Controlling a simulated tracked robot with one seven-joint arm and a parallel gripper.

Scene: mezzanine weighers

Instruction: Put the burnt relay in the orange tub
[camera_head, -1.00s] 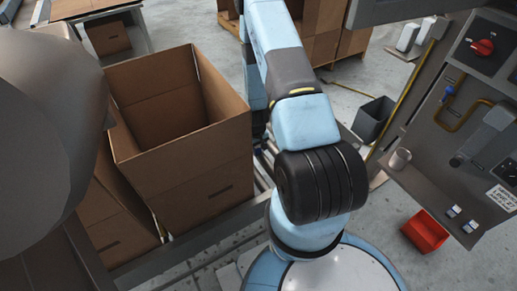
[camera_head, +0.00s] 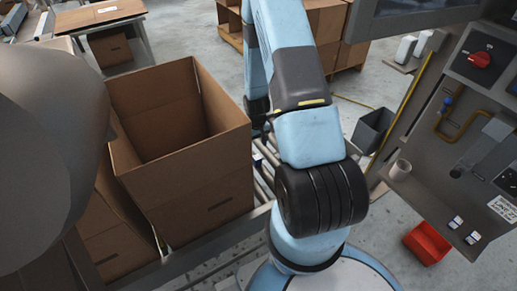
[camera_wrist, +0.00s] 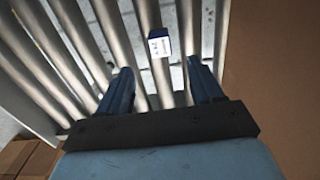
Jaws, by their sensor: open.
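A small dark blue block with a white printed label (camera_wrist: 159,46), which looks like the relay, lies on the roller conveyor in the wrist view. Whether it is burnt cannot be told. My gripper (camera_wrist: 160,75) is open and empty, its two blue fingers apart. The block shows just beyond the fingertips, roughly in line with the gap between them. In the head view my arm and the carton hide the gripper. The orange tub (camera_head: 427,243), red-orange and open, is at the lower right, below the grey panel shelf.
A large open carton (camera_head: 190,165) stands left of my arm, and a cardboard wall (camera_wrist: 270,80) rises right of the gripper. Rollers (camera_wrist: 100,40) run beneath. The grey panel (camera_head: 440,180) holds a cup (camera_head: 400,169) and small blue-white parts (camera_head: 464,230). A grey bin (camera_head: 373,129) stands behind.

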